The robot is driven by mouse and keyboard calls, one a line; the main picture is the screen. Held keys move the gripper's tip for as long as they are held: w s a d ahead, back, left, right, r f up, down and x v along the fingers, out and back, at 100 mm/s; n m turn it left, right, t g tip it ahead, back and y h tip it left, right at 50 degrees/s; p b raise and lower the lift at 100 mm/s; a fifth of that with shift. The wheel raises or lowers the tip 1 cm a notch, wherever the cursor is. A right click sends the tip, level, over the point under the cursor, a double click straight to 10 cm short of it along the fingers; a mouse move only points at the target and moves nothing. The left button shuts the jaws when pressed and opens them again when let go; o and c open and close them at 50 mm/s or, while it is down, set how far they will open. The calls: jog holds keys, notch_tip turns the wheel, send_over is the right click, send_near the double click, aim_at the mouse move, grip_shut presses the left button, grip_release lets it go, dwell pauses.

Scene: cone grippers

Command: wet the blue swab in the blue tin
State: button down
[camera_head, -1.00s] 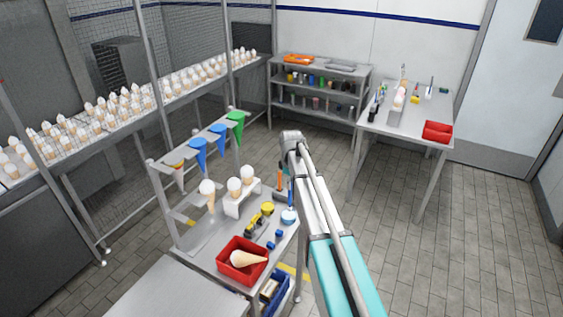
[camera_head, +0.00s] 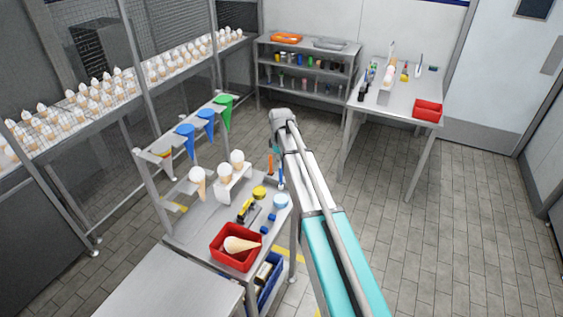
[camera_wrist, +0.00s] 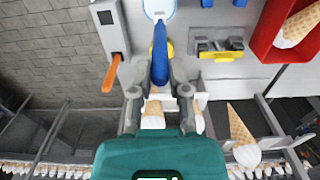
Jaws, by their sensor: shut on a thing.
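My gripper (camera_wrist: 160,92) is shut on the blue swab (camera_wrist: 160,55), which shows between its two grey fingers in the wrist view. The swab also shows in the head view (camera_head: 281,178), just below the end of my arm. The light-blue tin (camera_head: 281,201) sits on the metal cart's top near its right edge. In the wrist view the tin (camera_wrist: 158,8) is cut by the top edge, and the swab's far end reaches its near rim. I cannot tell whether the tip touches the tin or hangs above it. My gripper's fingers are hidden in the head view.
An orange-handled tool (camera_wrist: 111,75) stands in a grey holder (camera_wrist: 107,20) close beside the swab. A yellow tin (camera_head: 259,192), small blue pieces (camera_head: 264,229) and a red tray (camera_head: 218,252) with a cone are near the tin. White-topped cones (camera_head: 237,158) stand in a rack behind.

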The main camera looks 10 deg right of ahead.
jog(key=b, duration=0.5)
send_over(281, 183)
jog(key=shift+w+f, duration=0.2)
jog(key=shift+f, duration=1.1)
jog(key=shift+w+f, duration=0.2)
jog(key=shift+f, duration=1.05)
jog(key=shift+f+b, duration=0.35)
jog(key=shift+f, duration=0.15)
dwell(0.5)
jog(key=shift+r, duration=0.15)
jog(key=shift+r+p, duration=3.4)
jog(key=shift+p, duration=0.15)
jog(key=shift+f, duration=0.1)
